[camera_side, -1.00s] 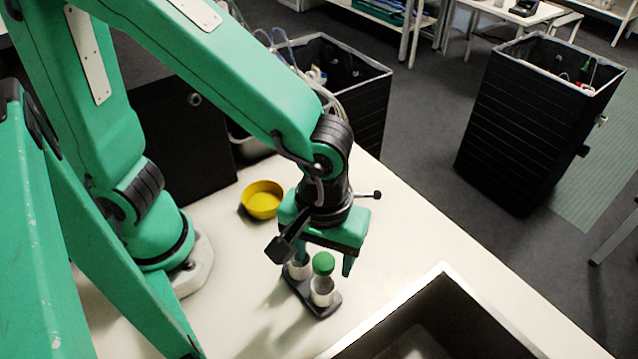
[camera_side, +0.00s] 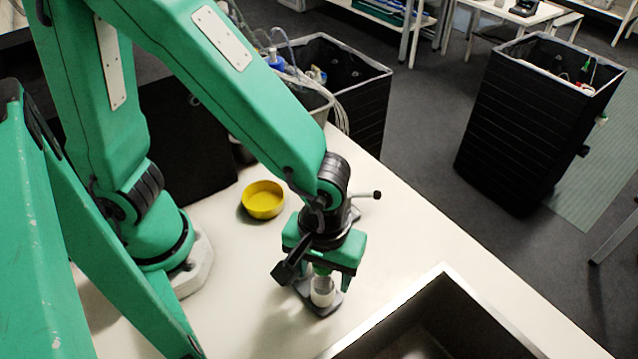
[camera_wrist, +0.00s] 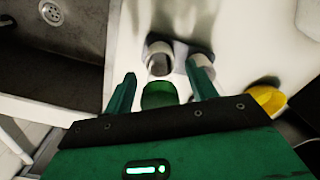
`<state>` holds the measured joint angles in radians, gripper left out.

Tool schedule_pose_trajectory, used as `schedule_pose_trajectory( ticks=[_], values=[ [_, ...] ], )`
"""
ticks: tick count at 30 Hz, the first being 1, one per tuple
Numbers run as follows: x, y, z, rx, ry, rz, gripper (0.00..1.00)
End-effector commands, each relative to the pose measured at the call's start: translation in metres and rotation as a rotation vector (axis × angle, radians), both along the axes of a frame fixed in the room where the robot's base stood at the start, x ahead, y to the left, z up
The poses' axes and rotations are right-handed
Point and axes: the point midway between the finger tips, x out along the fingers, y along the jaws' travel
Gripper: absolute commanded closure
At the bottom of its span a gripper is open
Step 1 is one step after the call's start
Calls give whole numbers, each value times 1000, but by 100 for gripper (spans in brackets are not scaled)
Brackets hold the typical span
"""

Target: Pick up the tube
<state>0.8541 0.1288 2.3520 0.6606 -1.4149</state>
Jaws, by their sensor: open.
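The tube has a green cap, which shows in the wrist view (camera_wrist: 160,95) between the two fingers of my gripper (camera_wrist: 161,70). The tube's clear body stands upright in a white holder (camera_side: 322,293) on a dark rack (camera_side: 326,311). My gripper (camera_side: 325,270) is open and points down over the tube, with the fingers on either side of the cap. In the side view the gripper hides most of the cap and tube. A second white holder (camera_wrist: 203,63) is beside the first; whether it holds anything is unclear.
A yellow bowl (camera_side: 263,199) sits on the white table behind the rack. A dark metal-rimmed sink (camera_side: 432,325) lies to the right at the front; the wrist view shows its drain (camera_wrist: 51,13). Table between rack and sink is clear. Black bins stand beyond the table.

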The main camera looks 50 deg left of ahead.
Motion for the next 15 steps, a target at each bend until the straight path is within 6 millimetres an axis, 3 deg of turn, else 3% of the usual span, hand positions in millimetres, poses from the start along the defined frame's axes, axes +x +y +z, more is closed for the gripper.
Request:
schedule_pose_trajectory(
  ticks=[8, 15],
  values=[
    [0, 0, 0, 0, 0, 0, 43],
    [0, 0, 0, 0, 0, 0, 86]
  ],
)
